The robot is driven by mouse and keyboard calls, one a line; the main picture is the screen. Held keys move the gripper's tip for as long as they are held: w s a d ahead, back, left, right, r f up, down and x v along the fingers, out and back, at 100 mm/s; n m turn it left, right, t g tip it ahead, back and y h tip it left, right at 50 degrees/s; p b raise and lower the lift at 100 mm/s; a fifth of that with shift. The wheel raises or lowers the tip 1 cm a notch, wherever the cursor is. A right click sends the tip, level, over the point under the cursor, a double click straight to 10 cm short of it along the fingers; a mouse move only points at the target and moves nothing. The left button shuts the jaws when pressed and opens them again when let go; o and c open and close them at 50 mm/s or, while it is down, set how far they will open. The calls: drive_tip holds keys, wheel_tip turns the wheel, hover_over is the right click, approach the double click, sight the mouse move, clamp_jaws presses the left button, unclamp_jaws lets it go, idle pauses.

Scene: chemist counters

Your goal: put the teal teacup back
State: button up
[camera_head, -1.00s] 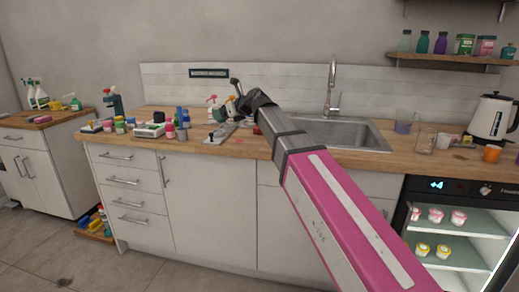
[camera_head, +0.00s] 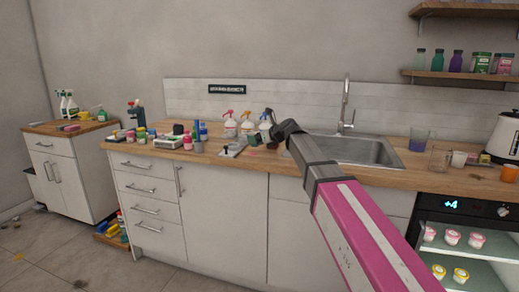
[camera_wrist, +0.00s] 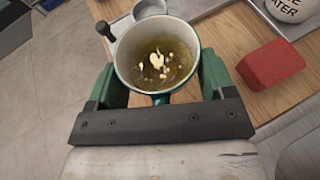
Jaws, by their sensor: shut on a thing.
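The teal teacup (camera_wrist: 157,60) is between the green fingers of my gripper (camera_wrist: 160,82) in the wrist view. My gripper is shut on it. I look down into its pale inside, which holds yellowish-brown liquid or residue with light blobs. Only a little of its teal outside shows, at the rim's edge and below. In the head view my gripper (camera_head: 258,138) is above the wooden counter (camera_head: 240,168), left of the sink (camera_head: 355,149). The teacup is too small and dark to make out clearly there.
In the wrist view a red block (camera_wrist: 270,77) lies on the wood right of the teacup, and a small metal vessel (camera_wrist: 146,10) is behind it. Spray bottles (camera_head: 230,124) stand at the counter's back. Several bottles and boxes crowd its left part. A side cabinet (camera_head: 70,165) stands at far left.

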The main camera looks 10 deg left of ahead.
sight(260, 156)
drive_tip(key=shift+w+d+f, duration=0.15)
drive_tip(key=shift+f, duration=2)
drive_tip(key=shift+f, duration=0.15)
drive_tip(key=o, duration=1.1)
drive_tip(key=shift+d+r, duration=0.1)
drive_tip(key=shift+r, duration=0.15)
drive_tip(key=v, duration=1.1)
drive_tip(key=shift+s+d+r, duration=0.1)
drive_tip(key=shift+s+d, duration=0.15)
drive_tip(key=shift+d, duration=0.05)
